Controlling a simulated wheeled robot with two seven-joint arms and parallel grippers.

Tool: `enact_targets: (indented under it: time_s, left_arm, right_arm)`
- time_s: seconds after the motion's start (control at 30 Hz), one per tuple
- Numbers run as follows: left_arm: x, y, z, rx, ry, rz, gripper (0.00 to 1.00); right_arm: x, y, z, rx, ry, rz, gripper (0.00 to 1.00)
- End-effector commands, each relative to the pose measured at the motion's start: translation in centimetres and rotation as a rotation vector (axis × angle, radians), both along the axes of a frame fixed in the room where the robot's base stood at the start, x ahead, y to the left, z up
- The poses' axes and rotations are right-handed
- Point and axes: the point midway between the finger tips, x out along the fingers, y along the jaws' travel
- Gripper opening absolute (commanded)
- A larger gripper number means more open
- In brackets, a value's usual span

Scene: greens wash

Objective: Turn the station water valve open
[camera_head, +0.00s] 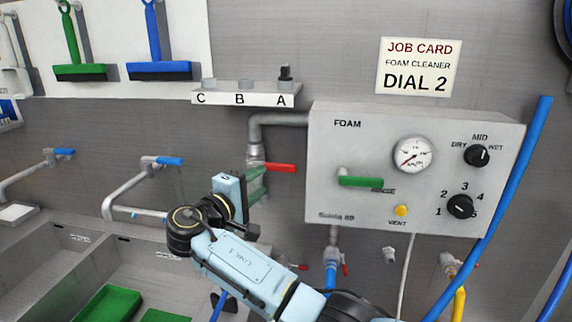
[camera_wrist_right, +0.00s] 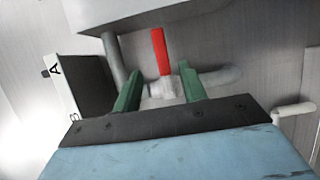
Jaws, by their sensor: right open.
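The water valve has a red lever handle (camera_head: 281,168) on the grey pipe (camera_head: 254,145) left of the FOAM box. The lever points right, crosswise to the vertical pipe. My right gripper (camera_head: 258,183) is open at the valve, its green fingers beside the pipe just left of and below the lever. In the right wrist view the red lever (camera_wrist_right: 159,52) stands up from the valve body (camera_wrist_right: 163,88), which shows between the open fingers of my right gripper (camera_wrist_right: 162,84). I cannot tell whether the fingers touch it. My left gripper is out of view.
The FOAM box (camera_head: 330,125) carries a gauge, two black dials and a green lever (camera_head: 361,181). A shelf (camera_head: 243,98) marked C, B, A is above the valve. A sink (camera_head: 60,275) with green items lies lower left. A blue hose (camera_head: 500,190) hangs at right.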

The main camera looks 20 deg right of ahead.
Motion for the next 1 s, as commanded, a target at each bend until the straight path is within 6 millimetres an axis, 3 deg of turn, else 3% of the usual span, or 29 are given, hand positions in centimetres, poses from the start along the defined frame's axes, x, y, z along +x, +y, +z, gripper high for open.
enact_targets:
  time_s: [0.3,0.5,0.7,1.0]
  left_arm:
    - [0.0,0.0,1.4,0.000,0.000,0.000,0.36]
    - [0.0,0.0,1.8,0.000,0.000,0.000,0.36]
    - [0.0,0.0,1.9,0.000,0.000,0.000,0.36]
    - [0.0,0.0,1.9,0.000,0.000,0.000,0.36]
  right_arm:
    - [3.9,-5.6,0.1,-0.001,0.003,-0.004,0.42]
    - [6.0,-8.3,0.0,0.002,0.003,-0.001,0.42]
    - [6.9,-9.5,-0.1,0.002,0.002,0.000,0.42]
    - [7.0,-9.7,-0.1,0.003,0.002,0.001,0.42]
